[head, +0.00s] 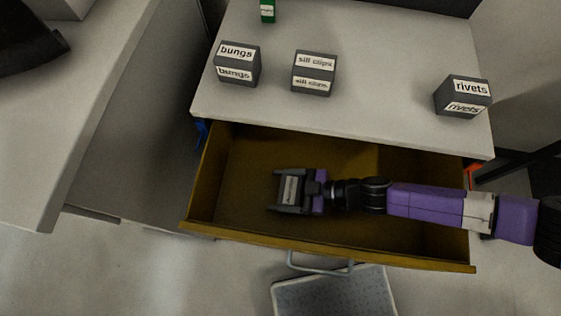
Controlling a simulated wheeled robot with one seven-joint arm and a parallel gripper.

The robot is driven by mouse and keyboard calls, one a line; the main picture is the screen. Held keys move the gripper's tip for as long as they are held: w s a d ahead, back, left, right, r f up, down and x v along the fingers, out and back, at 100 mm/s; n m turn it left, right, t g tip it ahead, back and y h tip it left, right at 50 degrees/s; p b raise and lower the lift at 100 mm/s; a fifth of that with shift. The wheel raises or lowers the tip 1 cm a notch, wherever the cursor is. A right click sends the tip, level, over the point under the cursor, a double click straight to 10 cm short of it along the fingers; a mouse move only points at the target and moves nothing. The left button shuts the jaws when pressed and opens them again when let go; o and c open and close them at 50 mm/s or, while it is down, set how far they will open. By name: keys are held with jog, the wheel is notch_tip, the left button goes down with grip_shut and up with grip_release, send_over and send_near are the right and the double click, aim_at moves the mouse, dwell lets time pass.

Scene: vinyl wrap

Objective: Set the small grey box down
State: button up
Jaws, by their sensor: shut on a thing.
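My gripper (293,190) reaches in from the right and is over the open yellow-brown drawer (240,160). It is shut on a small grey box (289,190) with a white label; the label is too small to read. The gripper's fingers cover the box's upper and lower sides in the picture. I cannot tell whether the box touches the drawer floor or is held above it.
Three dark grey boxes stand on the grey top above the drawer: bungs (238,64), sill clips (314,74) and rivets (462,97). A green object (267,11) is at the back. The drawer's left part is bare.

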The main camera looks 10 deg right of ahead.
jog(key=shift+f, duration=0.1)
jog(key=o, duration=1.5)
jog(key=shift+o, duration=0.2)
jog(key=shift+r, duration=0.2)
jog(key=shift+d, duration=0.4)
jog(key=v, duration=1.1)
jog(key=shift+s+d+r+b, duration=0.1)
jog(key=shift+s+b, duration=0.05)
jog(key=shift+b, duration=0.25)
